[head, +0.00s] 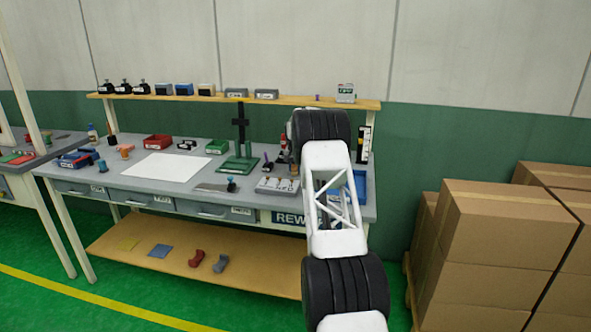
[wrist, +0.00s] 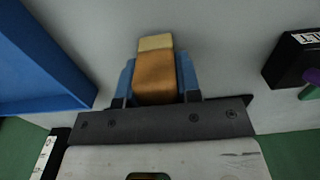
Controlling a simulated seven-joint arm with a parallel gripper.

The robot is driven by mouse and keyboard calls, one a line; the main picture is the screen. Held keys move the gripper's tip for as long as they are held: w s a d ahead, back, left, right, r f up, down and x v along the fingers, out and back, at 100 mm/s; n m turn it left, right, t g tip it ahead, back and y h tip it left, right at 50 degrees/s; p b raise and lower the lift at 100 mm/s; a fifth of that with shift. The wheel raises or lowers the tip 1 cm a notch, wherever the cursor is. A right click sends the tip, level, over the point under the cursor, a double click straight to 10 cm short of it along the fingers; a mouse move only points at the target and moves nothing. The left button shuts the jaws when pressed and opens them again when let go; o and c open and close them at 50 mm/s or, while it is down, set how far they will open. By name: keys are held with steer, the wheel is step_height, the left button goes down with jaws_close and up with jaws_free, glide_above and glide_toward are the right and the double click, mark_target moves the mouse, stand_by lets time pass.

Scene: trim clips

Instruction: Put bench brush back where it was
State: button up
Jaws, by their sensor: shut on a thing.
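The bench brush (wrist: 154,88), seen as an orange-brown block with a paler tan end, is between the blue fingers of my gripper (wrist: 157,75) in the wrist view. The fingers are shut on its sides. Only part of the brush shows, and I cannot tell whether it touches the grey surface beyond it. In the head view my white and black arm reaches over the right part of the workbench (head: 190,206) and hides the gripper and the brush.
A blue bin (wrist: 35,65) is left of my gripper in the wrist view; a black labelled box (wrist: 295,62) is at right. In the head view, a green stand (head: 241,140) and a grey tray (head: 277,187) lie left of my arm. Cardboard boxes (head: 495,240) stand at right.

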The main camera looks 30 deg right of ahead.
steer(key=shift+f, duration=0.2)
steer(key=o, duration=1)
steer(key=shift+c, duration=0.2)
step_height(320, 180, up, 12)
steer(key=shift+r, duration=0.1)
stand_by(0.8)
steer(key=shift+a+r, duration=0.1)
